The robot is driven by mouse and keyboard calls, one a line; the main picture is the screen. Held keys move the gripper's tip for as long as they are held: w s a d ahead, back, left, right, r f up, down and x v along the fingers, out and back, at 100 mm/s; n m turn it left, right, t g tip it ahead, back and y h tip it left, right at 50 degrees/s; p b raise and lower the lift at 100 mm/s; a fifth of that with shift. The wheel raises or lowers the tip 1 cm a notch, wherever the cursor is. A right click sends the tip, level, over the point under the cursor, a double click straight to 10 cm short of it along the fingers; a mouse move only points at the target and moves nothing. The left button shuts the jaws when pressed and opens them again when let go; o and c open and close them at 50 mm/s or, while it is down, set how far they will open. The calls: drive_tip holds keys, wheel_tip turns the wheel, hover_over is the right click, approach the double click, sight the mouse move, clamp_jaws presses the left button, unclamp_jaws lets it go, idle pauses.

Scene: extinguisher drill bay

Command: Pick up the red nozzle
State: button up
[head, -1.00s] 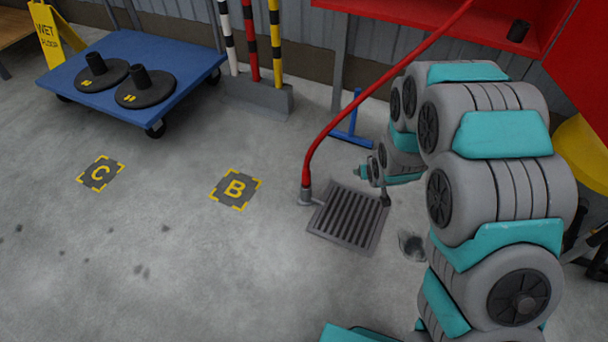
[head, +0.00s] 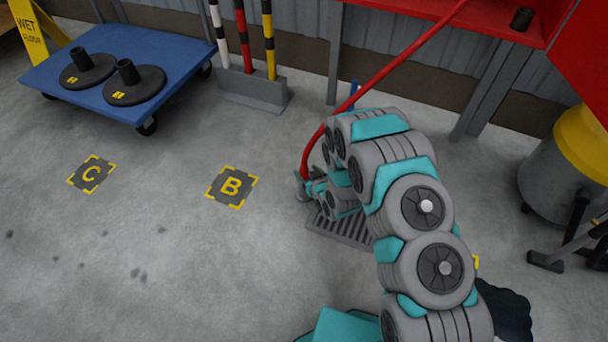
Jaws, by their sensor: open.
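The red nozzle (head: 400,62) shows as a long bent red tube. It runs from the red shelf at the top down to the floor, where its lower end stands beside the drain grate. My gripper (head: 307,184) is open at this lower end, close to the grey fitting (head: 301,194). My arm's links hide part of the gripper and of the grate. I cannot tell whether the fingers touch the tube or stand around it.
A floor grate (head: 333,230) lies under my arm. A blue cart (head: 172,47) carries two black round bases at the upper left. A grey drum with a yellow top (head: 556,178) stands right. Floor around mark B (head: 231,187) is clear.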

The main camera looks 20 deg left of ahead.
drive_tip(key=shift+w+a+f, duration=0.15)
drive_tip(key=shift+w+a, duration=0.4)
drive_tip(key=shift+w, duration=0.1)
drive_tip(key=shift+x, duration=2.25)
drive_tip(key=shift+w, duration=0.1)
clamp_jaws()
